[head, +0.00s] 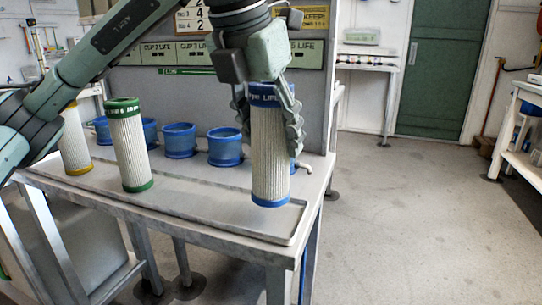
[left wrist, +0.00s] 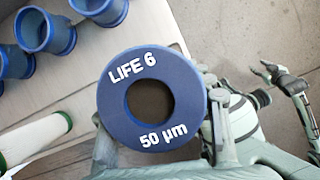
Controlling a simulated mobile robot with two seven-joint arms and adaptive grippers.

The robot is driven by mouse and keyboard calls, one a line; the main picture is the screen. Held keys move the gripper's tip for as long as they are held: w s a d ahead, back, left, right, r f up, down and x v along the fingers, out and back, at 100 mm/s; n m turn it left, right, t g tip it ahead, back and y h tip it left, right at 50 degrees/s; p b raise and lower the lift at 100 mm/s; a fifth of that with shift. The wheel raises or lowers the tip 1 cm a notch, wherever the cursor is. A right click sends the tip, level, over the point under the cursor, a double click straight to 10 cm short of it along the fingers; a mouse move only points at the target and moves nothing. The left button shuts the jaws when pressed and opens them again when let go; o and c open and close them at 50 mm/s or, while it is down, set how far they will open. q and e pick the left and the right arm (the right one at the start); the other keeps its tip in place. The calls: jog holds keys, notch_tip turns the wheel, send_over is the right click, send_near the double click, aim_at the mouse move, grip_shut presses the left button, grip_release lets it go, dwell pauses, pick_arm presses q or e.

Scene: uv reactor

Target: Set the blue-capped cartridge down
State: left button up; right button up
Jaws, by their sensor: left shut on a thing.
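The blue-capped cartridge (head: 270,150) is a white pleated cylinder with blue ends, held upright over the right end of the grey tray (head: 222,222). In the head view I cannot tell whether its base touches the tray. My left gripper (head: 270,110) comes from above and is shut on its upper part. In the left wrist view its blue ring cap (left wrist: 107,110) faces the camera, reading "LIFE 6" and "50 µm", with a dark central hole. My right gripper (left wrist: 283,80) shows small in the left wrist view; its jaw state is unclear.
A green-capped cartridge (head: 129,145) stands on the tray's left part, with a yellow-ended cartridge (head: 74,140) behind it at the left. Several blue cups, one of them the right-hand cup (head: 225,147), line the table's back before a grey panel (head: 315,100). Open floor (head: 420,220) lies right.

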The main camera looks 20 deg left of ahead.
aim_at(257, 110)
pick_arm(q)
notch_tip(257, 110, down, 4)
jog(key=shift+r, duration=0.1)
jog(key=o, duration=1.2)
pick_arm(e)
jog(key=shift+w+a+r, duration=0.1)
jog(key=shift+a+r, duration=0.1)
jog(key=shift+r, duration=0.1)
pick_arm(q)
jog(key=shift+o, duration=0.2)
pick_arm(e)
jog(key=shift+d, duration=0.15)
pick_arm(q)
jog(key=shift+r, duration=0.1)
jog(key=v, duration=1)
jog(key=shift+s+a+r+p, duration=0.1)
jog(key=shift+s+r+p, duration=0.05)
jog(key=shift+r+p, duration=0.2)
jog(key=shift+s+r, duration=0.15)
jog(key=shift+r, duration=0.15)
jog(key=shift+s+r, duration=0.1)
jog(key=shift+r, duration=0.1)
pick_arm(e)
jog(key=f, duration=0.2)
jog(key=shift+a+f, duration=0.25)
jog(key=shift+f, duration=0.05)
